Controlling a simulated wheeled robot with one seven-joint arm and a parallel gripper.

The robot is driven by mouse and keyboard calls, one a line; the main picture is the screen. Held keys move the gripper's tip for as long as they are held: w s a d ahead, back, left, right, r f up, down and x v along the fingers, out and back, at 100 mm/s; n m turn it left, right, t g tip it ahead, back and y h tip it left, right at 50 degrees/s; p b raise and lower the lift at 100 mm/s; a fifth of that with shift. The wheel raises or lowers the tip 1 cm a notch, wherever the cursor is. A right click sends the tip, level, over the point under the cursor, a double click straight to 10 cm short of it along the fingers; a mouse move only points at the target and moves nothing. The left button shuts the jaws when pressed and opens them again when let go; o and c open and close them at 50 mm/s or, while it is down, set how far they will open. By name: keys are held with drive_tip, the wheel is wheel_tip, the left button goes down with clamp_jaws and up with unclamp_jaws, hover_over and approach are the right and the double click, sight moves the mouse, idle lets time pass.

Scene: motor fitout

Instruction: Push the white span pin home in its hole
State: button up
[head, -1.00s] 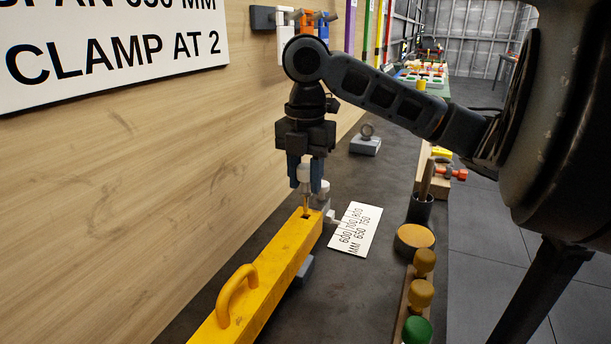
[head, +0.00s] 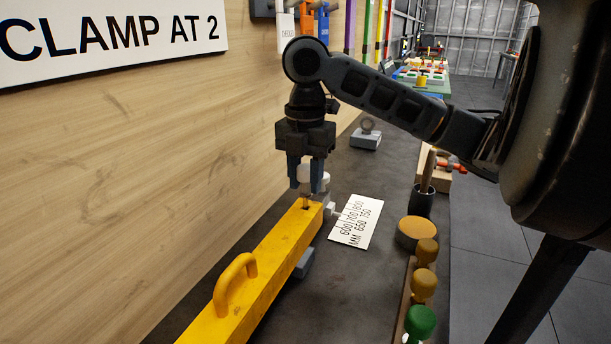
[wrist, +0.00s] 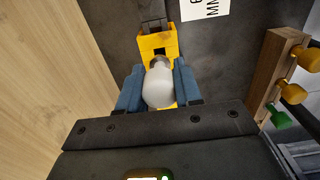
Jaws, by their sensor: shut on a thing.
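The white span pin (head: 305,173) has a rounded white head and a thin shank. My gripper (head: 305,185) is shut on its head, with one blue finger on each side. The pin stands roughly upright over the far end of the yellow beam (head: 262,258), its shank at the dark hole (head: 306,206) there. A short length of shank shows between head and beam, so the head is apart from the beam top. In the wrist view the white head (wrist: 158,88) sits between the fingers and hides most of the hole.
The beam has a yellow handle (head: 234,284). A white card with numbers (head: 356,222) lies on the dark bench to the right. A rack with brown and green knobs (head: 421,322) stands nearer right. A wooden wall (head: 120,160) runs along the left.

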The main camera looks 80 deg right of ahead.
drive_tip(key=shift+f+b, duration=1.15)
drive_tip(key=shift+f, duration=0.35)
drive_tip(key=o, duration=1.1)
drive_tip(key=shift+o, duration=0.2)
drive_tip(key=shift+r, duration=0.1)
wheel_tip(320, 180, up, 8)
drive_tip(key=shift+f+p, duration=0.2)
drive_tip(key=shift+p, duration=0.35)
